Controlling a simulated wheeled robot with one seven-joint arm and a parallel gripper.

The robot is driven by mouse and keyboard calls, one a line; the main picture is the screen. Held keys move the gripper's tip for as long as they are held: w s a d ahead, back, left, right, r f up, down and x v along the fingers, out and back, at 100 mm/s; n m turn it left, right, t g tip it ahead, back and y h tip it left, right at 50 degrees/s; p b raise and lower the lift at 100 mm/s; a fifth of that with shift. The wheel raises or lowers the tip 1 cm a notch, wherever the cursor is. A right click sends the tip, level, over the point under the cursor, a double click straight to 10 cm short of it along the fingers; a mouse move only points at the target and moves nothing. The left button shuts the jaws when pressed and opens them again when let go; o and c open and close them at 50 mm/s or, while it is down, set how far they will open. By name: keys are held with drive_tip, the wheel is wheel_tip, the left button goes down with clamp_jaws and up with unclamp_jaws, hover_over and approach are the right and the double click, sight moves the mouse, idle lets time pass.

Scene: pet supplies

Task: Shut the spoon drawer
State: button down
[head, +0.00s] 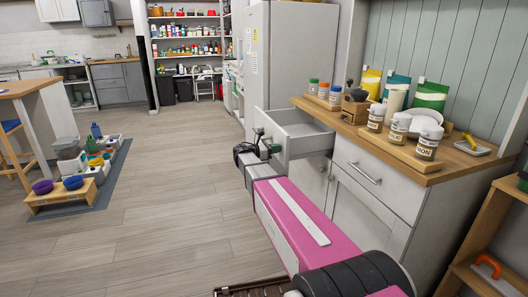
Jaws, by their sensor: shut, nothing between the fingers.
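The only open drawer, a light grey one (303,139), juts out from the left end of the cabinet below the wooden countertop. The part of its inside that shows looks empty, and no spoon is visible. My gripper (267,145) is shut and empty at the outer front of this drawer. My arm reaches up to it from the lower right. The gripper covers part of the drawer front, and I cannot tell whether it touches it. The drawer to the right (368,174), with a metal bar handle, is shut.
The countertop (440,163) holds jars, a small grinder, pouches and bowls. A wooden shelf unit (470,245) stands at the lower right. Bowls and bins sit on a grey mat (88,203) at left. The wooden floor between is clear.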

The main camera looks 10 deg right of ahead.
sight(325, 141)
drive_tip(key=w+d, duration=0.1)
drive_tip(key=d, duration=0.7)
drive_tip(key=w+d, duration=0.1)
drive_tip(key=d, duration=0.8)
drive_tip(key=w+d, duration=0.1)
drive_tip(key=d, duration=0.8)
drive_tip(key=shift+w+d, duration=0.1)
drive_tip(key=shift+d, duration=0.05)
